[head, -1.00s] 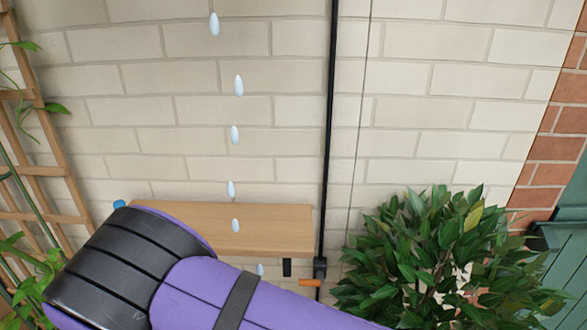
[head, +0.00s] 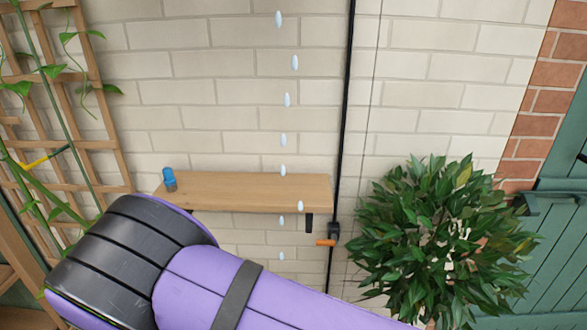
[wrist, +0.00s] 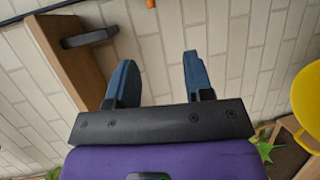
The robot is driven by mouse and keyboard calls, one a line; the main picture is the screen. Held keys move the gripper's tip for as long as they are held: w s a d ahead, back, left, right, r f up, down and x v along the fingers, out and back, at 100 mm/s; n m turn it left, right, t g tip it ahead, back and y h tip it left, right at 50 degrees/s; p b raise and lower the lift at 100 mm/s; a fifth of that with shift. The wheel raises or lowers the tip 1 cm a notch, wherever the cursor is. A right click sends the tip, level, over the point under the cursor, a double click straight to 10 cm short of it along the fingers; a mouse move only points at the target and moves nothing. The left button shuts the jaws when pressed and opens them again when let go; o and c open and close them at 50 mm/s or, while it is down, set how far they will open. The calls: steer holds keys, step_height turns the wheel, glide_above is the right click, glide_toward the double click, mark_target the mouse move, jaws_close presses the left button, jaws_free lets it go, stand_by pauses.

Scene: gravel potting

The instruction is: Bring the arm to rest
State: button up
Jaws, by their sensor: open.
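My gripper (wrist: 155,82) shows in the wrist view with its two blue fingers apart and nothing between them. Brick wall lies beyond the fingers. In the head view my purple and black arm crosses the lower left and middle, and the gripper itself is not seen there.
A wooden shelf (head: 255,190) on the brick wall holds a small blue object (head: 169,178) at its left end. A trellis (head: 85,110) stands left, a leafy bush (head: 430,240) right, beside a green door (head: 545,240). A yellow object (wrist: 308,105) shows in the wrist view.

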steer(key=w+d+r+m+g+h, duration=0.1)
steer(key=d+r+m+g, duration=0.45)
steer(key=d+r, duration=0.65)
steer(key=d+r+m+g+h, duration=0.1)
steer(key=d+r+m+g, duration=0.55)
steer(key=r, duration=0.95)
steer(key=s+d+r+m+t+y, duration=0.1)
steer(key=s+d+r+y, duration=0.3)
steer(key=s+d+r, duration=0.2)
steer(key=s+d+r+t+y, duration=0.1)
steer(key=s+d+r+y, duration=0.3)
steer(key=s+r, duration=0.7)
steer(key=shift+d+m+t, duration=0.4)
steer(key=shift+d, duration=0.7)
steer(key=shift+s, duration=0.1)
